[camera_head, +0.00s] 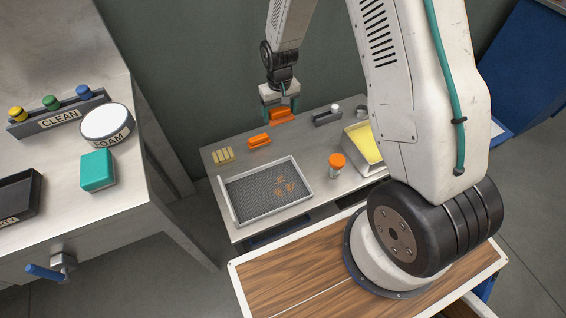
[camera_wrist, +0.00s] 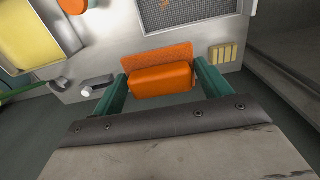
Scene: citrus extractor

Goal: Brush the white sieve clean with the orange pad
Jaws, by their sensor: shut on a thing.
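My gripper (camera_head: 281,110) is shut on an orange pad (camera_wrist: 160,80), seen between its two green fingers in the wrist view. It holds the pad over the back part of the metal table. The sieve (camera_head: 238,218), a grey mesh in a pale raised frame, lies flat on the table, nearer the front and apart from the pad. Several orange-brown bits lie on the right half of its mesh. A corner of the sieve (camera_wrist: 192,12) shows at the top of the wrist view. A second orange block (camera_head: 259,141) lies on the table behind the sieve.
Small yellow blocks (camera_head: 223,155) lie left of the second orange block. An orange-topped cup (camera_head: 337,160), a yellow-filled tray (camera_head: 366,143) and a dark holder (camera_head: 326,118) stand to the right. A side bench at left bears a CLEAN rack (camera_head: 60,117), FOAM drum (camera_head: 107,122) and teal block (camera_head: 97,170).

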